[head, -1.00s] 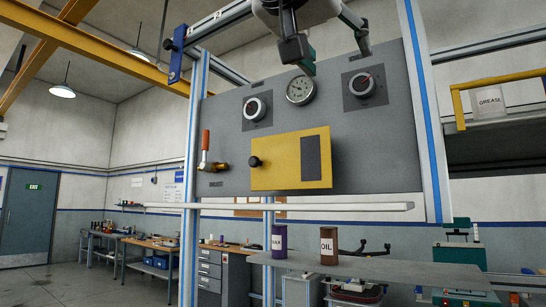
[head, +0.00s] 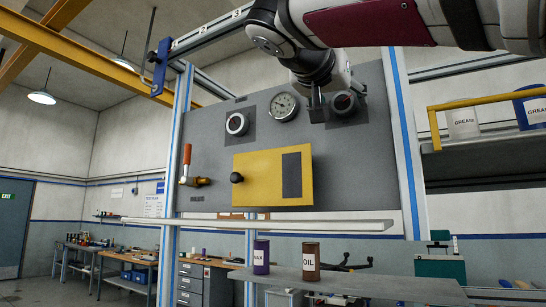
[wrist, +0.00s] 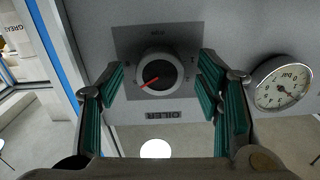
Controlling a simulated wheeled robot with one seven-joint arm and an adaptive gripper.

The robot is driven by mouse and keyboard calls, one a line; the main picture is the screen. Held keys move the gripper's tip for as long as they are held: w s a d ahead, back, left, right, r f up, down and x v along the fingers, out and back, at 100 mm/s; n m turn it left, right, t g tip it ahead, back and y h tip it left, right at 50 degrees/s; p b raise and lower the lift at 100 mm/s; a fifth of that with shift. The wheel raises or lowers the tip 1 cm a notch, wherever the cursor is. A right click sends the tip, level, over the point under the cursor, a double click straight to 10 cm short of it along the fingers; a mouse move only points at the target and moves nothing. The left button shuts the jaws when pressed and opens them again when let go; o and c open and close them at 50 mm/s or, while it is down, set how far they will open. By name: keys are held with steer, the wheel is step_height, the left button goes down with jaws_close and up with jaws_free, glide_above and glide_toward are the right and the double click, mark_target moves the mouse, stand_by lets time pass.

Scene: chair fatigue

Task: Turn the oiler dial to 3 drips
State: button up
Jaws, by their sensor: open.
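The oiler dial (wrist: 160,74) is a round knob with a pale ring, a dark face and a red pointer, on a dark square plate labelled OILER. The label appears upside down in the wrist view, where the pointer points left and slightly down. In the head view the dial (head: 345,103) is at the panel's upper right, partly covered by my gripper (head: 328,104). My gripper's green-padded fingers (wrist: 163,82) are open, one on each side of the dial. I cannot tell whether they touch it.
A pressure gauge (head: 284,106) sits beside the oiler dial, and a second dial (head: 237,124) is farther left. A yellow box (head: 260,180) with a black knob and a red-handled valve (head: 187,160) are lower on the grey panel (head: 355,165). A blue-striped post (head: 405,150) stands at right.

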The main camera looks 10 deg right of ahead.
steer(key=shift+w+d, duration=0.15)
steer(key=shift+w, duration=0.05)
steer(key=c, duration=1.2)
steer(key=shift+o, duration=0.2)
